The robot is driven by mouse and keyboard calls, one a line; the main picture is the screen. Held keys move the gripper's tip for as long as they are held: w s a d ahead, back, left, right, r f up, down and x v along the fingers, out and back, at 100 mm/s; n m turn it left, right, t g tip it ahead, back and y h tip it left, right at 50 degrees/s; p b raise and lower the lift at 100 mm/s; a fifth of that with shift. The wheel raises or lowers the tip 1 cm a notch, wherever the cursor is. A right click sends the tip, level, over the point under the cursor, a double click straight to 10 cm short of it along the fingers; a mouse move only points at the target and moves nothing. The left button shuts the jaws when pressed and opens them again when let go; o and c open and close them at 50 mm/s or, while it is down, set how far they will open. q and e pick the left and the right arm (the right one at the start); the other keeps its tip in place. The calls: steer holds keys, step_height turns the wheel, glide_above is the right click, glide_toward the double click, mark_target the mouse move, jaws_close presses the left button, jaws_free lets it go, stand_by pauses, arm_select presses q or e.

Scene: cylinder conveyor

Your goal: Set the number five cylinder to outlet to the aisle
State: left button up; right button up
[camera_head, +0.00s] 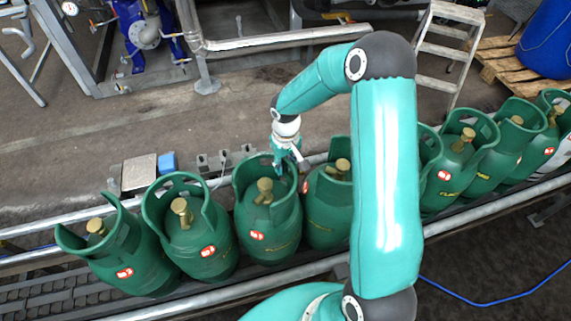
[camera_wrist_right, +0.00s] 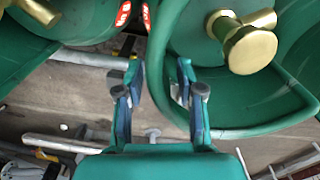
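Green gas cylinders with brass valves stand in a row on the conveyor; no number is readable, so I cannot tell which is number five. My right gripper (camera_head: 288,165) is at the back right of the collar of the third cylinder from the left (camera_head: 267,222), near the fourth (camera_head: 328,217). That cylinder's brass valve (camera_wrist_right: 250,48) is at the upper right. My left gripper is not in view.
The conveyor's rails (camera_head: 215,297) run along the row. Other cylinders stand left (camera_head: 190,235) and right (camera_head: 465,165), some hidden behind my right arm. Behind are a metal plate (camera_head: 139,172), a blue block (camera_head: 167,162), a step ladder (camera_head: 445,50) and open floor.

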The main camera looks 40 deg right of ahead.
steer(key=shift+f, duration=0.45)
jaws_close()
